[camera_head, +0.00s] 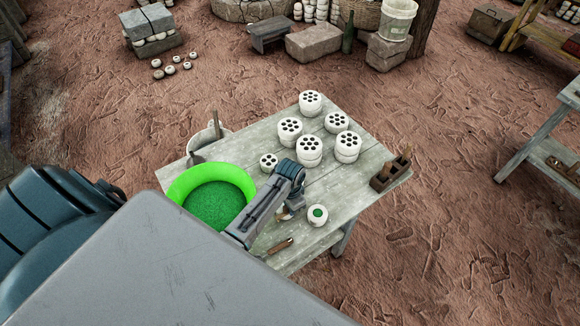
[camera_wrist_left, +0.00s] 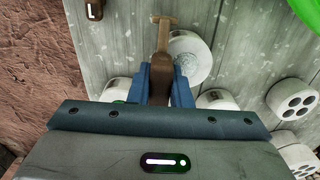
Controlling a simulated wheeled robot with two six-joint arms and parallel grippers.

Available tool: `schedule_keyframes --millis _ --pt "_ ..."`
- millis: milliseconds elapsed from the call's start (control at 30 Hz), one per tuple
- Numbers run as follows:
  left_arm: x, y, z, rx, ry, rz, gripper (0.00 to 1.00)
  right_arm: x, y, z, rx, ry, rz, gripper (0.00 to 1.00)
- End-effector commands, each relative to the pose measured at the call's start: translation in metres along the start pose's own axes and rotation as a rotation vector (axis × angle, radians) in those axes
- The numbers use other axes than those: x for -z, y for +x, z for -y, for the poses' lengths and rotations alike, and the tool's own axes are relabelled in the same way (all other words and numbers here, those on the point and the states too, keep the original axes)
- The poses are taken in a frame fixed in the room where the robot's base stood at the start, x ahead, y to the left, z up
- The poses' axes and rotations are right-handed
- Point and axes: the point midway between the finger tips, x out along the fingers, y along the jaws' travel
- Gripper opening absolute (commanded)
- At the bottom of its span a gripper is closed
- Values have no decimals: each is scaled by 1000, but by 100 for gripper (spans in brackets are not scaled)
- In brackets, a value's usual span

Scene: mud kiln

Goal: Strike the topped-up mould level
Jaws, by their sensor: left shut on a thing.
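My left gripper (camera_head: 288,206) is over the table, between the green bowl and a small white round mould (camera_head: 317,214) with green fill in its top. In the wrist view the left gripper (camera_wrist_left: 160,82) is shut on a brown wooden tool (camera_wrist_left: 162,42) with a crosswise end. The tool points away from the fingers and partly overlaps a pale round disc (camera_wrist_left: 190,58); I cannot tell whether they touch. The green-filled mould (camera_wrist_left: 115,88) shows left of the fingers, partly hidden by the gripper. My right gripper is not in view.
A bright green bowl (camera_head: 182,185) of green material stands on the table (camera_head: 345,195). Several white cylinders with dark holes (camera_head: 309,150) stand behind the gripper. A wooden-handled tool (camera_head: 281,246) lies near the front edge. A wooden caddy (camera_head: 383,181) stands at the right edge.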

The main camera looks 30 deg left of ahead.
Motion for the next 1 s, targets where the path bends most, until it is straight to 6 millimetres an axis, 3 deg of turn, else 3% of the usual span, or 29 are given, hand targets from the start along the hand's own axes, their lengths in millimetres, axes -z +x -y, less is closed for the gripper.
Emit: schedule_keyframes --millis 1000 --pt "0 1 0 0 0 -1 1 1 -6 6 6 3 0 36"
